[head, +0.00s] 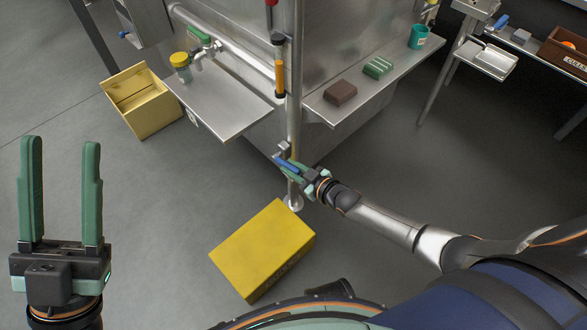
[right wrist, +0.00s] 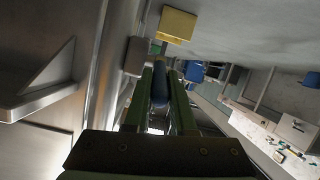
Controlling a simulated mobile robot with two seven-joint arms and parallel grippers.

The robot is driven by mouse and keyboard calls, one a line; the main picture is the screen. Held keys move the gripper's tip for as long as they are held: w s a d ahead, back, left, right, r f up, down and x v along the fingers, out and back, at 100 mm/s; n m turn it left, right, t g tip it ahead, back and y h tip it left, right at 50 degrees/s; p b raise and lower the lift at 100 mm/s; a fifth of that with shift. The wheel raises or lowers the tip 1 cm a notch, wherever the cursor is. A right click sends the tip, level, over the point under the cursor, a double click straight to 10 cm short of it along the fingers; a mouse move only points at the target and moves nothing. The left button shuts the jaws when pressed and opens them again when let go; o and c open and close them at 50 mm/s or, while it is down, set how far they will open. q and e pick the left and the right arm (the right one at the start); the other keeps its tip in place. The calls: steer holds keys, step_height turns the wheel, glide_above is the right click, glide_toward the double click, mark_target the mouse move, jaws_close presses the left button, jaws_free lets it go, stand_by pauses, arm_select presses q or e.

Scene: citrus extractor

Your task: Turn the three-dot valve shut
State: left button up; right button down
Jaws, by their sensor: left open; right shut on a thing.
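A blue valve handle (head: 286,163) sits low on the vertical pipe (head: 295,80) at the middle of the head view. My right gripper (head: 291,168) is shut on this handle. In the right wrist view the blue handle (right wrist: 158,88) shows between the two green fingers. No dot marks can be made out on it, so I cannot tell whether it is the three-dot valve. My left gripper (head: 62,150) is open and empty at the left, well away from the pipe.
A closed yellow box (head: 262,248) lies on the floor below the pipe's foot. An open yellow box (head: 147,112) stands further left. Metal shelves (head: 215,95) flank the pipe, with a jar (head: 180,67), a brown block (head: 340,92) and a green-striped block (head: 377,67).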

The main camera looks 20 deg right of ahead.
arm_select(q)
step_height(320, 180, down, 9)
steer(key=d+b, duration=0.1)
steer(key=b, duration=0.5)
steer(key=shift+w+d+g, duration=0.15)
steer(key=shift+g, duration=0.25)
arm_select(e)
steer(key=shift+s+f+t+y, duration=0.1)
steer(key=shift+f+t+y, duration=0.5)
steer(key=shift+f+t, duration=0.8)
steer(key=shift+r+t, duration=0.3)
steer(key=c, duration=0.8)
jaws_free()
steer(key=shift+o, duration=0.2)
steer(key=shift+s+d, duration=0.1)
arm_select(q)
steer(key=shift+a+r+p, duration=0.2)
steer(key=shift+r+p, duration=0.85)
steer(key=shift+r, duration=0.25)
steer(key=shift+a+r+p, duration=0.15)
steer(key=shift+r+p, duration=0.85)
steer(key=shift+r, duration=0.25)
arm_select(e)
steer(key=v, duration=1.2)
